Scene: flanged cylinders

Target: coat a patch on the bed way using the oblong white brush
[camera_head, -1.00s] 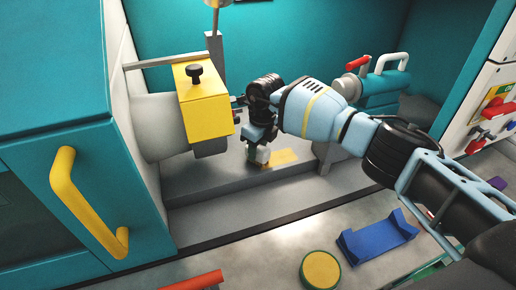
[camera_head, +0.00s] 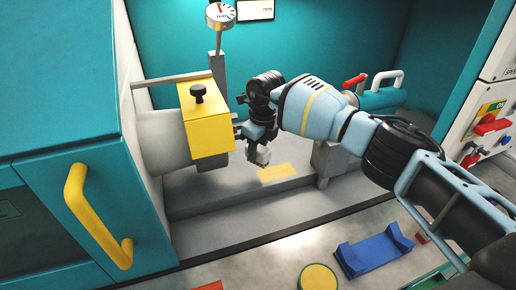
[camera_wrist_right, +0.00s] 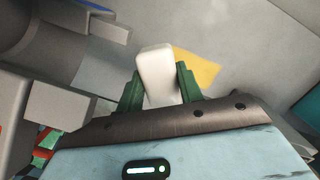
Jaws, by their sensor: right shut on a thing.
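My right gripper (camera_head: 262,150) is over the grey bed way (camera_head: 240,191) inside the machine. In the right wrist view its green fingers (camera_wrist_right: 160,88) are shut on the oblong white brush (camera_wrist_right: 156,64). A yellow patch (camera_head: 279,172) lies on the bed way just right of the brush and also shows in the right wrist view (camera_wrist_right: 197,70). Whether the brush touches the surface is hard to tell. My left gripper is not in view.
A yellow block with a black knob (camera_head: 205,118) stands left of the gripper, close to it. A dial gauge (camera_head: 220,16) rises behind. The teal tailstock (camera_head: 378,99) is at right. A blue cradle (camera_head: 375,250) and a round yellow-topped thing (camera_head: 319,277) lie in front.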

